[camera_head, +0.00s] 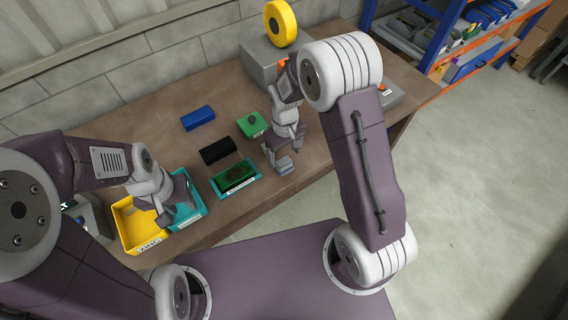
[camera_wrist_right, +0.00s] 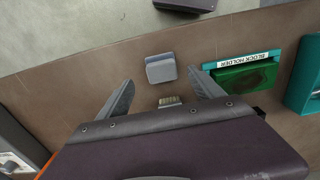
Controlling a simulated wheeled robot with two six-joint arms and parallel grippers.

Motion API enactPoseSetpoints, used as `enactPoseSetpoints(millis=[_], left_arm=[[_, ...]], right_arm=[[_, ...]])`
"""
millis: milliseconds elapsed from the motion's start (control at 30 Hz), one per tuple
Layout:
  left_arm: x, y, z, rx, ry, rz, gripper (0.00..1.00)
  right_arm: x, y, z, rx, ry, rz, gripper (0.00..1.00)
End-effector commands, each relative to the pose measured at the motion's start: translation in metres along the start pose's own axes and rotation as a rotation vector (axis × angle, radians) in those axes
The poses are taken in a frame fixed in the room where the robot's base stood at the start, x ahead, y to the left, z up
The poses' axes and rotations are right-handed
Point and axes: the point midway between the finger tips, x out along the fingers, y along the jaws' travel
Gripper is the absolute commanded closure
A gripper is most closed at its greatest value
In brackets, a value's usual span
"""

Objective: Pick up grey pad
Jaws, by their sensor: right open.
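The grey pad (camera_wrist_right: 160,68) lies on the brown workbench in the right wrist view, a small grey block-like piece. My right gripper (camera_wrist_right: 164,88) is open, with its two fingers spread to either side of the pad's line; the pad is just beyond the fingertips and nothing is between them. In the head view the pad (camera_head: 285,165) shows small at the bench's front part, under my right gripper (camera_head: 283,150). My left gripper (camera_head: 172,212) is low over the teal tray at the left; its fingers are too dark and hidden to read.
A green block holder (camera_head: 218,191) is left of the pad and also shows in the wrist view (camera_wrist_right: 208,66). A teal tray (camera_head: 205,210) and yellow bin (camera_head: 133,239) stand left.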

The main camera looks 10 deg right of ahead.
Motion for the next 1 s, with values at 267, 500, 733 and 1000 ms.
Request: enactPoseSetpoints(millis=[267, 500, 733, 1000], left_arm=[[-0.008, 0.000, -0.001, 0.000, 0.000, 0.000, 0.64], [-0.007, 0.000, -0.001, 0.000, 0.000, 0.000, 0.64], [-0.007, 0.000, -0.001, 0.000, 0.000, 0.000, 0.64], [-0.007, 0.000, -0.001, 0.000, 0.000, 0.000, 0.64]], right_arm=[[0.032, -0.001, 0.000, 0.000, -0.005, -0.001, 0.24], [0.053, -0.001, -0.001, 0.000, 0.001, 0.000, 0.24], [0.052, -0.001, -0.001, 0.000, 0.001, 0.000, 0.51], [0.052, -0.001, -0.001, 0.000, 0.001, 0.000, 0.90]])
